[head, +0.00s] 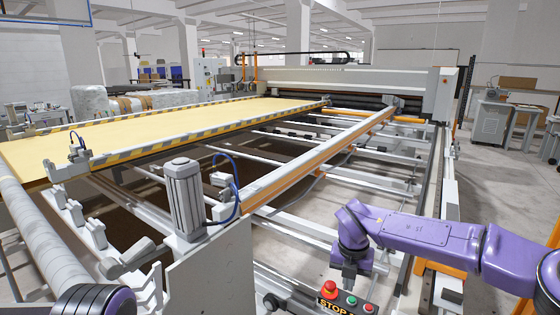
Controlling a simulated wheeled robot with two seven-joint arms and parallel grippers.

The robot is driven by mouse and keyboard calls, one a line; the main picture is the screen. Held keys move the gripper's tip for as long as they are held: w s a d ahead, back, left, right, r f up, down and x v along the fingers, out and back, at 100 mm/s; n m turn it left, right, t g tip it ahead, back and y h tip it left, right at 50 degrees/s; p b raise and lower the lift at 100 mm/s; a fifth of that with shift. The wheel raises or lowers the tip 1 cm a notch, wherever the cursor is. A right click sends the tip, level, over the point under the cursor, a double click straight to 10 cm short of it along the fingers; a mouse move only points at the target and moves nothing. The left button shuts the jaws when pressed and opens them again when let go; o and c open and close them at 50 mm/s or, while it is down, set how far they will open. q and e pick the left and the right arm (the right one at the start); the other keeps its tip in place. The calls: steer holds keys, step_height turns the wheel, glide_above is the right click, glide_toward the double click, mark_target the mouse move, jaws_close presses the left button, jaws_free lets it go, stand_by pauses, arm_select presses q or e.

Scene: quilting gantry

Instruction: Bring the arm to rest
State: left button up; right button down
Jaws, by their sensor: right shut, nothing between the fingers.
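My right arm (430,235), purple, comes in from the right edge and bends down at its wrist. My right gripper (349,284) points down, shut and empty, just above or behind a control box with a red mushroom button (330,288), a green button (351,300) and a "STOP" label. I cannot tell whether the gripper touches the box. Of my left arm, only a purple rounded link (95,299) shows at the bottom left; its gripper is out of view.
The quilting gantry fills the middle, with a yellow panel (180,122), a grey motor cylinder (186,195) and a long orange-edged rail (320,155) near my right arm. Open floor (495,190) lies to the right, before a grey machine (490,122) and tables.

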steer(key=s+d+f+n+t+h, duration=0.25)
steer(key=s+f+n, duration=0.35)
steer(key=f+n, duration=0.5)
steer(key=s+d+f+n+t+h, duration=0.1)
steer(key=s+d+f+n+t, duration=0.15)
steer(key=s+f+n, duration=0.65)
arm_select(q)
steer(key=shift+w+f+b, duration=0.35)
steer(key=shift+f+b, duration=0.35)
steer(key=shift+f, duration=0.1)
arm_select(e)
steer(key=s+d+f+n+g, duration=0.1)
steer(key=s+d+f+n, duration=0.1)
steer(key=s, duration=0.5)
steer(key=s+d+f+n+g, duration=0.1)
steer(key=s+d+f+n, duration=0.2)
steer(key=s+n, duration=0.4)
steer(key=s+d+f+n+g, duration=0.1)
steer(key=s+d+f+n, duration=0.2)
steer(key=s, duration=0.5)
steer(key=shift+f+n+y, duration=0.45)
steer(key=shift+f+n, duration=0.35)
steer(key=shift+f, duration=0.1)
